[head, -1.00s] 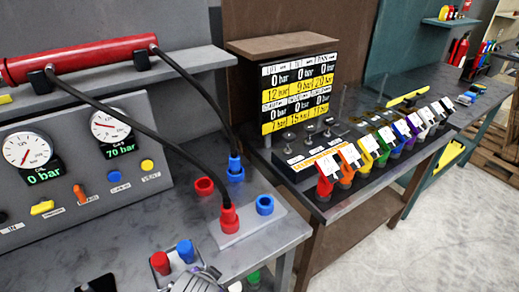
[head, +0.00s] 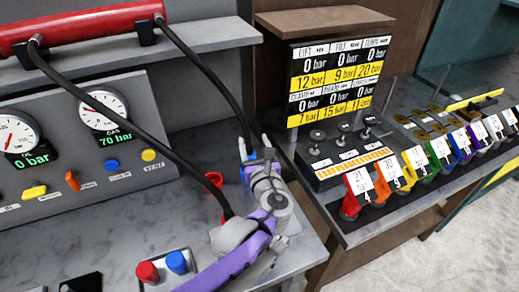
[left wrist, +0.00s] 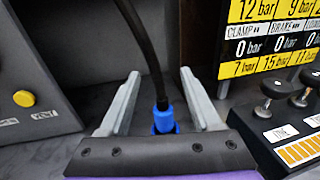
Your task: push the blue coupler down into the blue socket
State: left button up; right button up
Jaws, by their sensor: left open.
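The blue coupler (left wrist: 163,110) hangs on the end of a black hose and shows between my left gripper's fingers in the left wrist view. The blue socket (left wrist: 163,127) is directly under it, partly hidden by the gripper body; whether the coupler is fully seated I cannot tell. In the head view my left gripper (head: 254,147) is above the socket plate, fingers apart on either side of the coupler and pointing away from me. It hides most of the coupler and socket there. My right gripper is not in view.
A red socket (head: 213,181) is left of my gripper; my arm covers the red coupler's place. A second black hose (head: 130,125) runs down behind my wrist. A gauge panel (head: 130,170) stands left. A lever bench (head: 380,210) is right. Red and blue caps (head: 148,271) lie in front.

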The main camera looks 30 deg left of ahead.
pick_arm(q)
jog(key=b, duration=0.2)
send_near(250, 150)
jog(key=x, duration=0.4)
jog(key=shift+w+a, duration=0.1)
jog(key=shift+a, duration=0.05)
jog(key=p+x, duration=0.1)
jog(key=x, duration=0.6)
jog(key=shift+f, duration=0.1)
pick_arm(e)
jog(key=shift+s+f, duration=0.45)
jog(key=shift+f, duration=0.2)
pick_arm(q)
grip_shut()
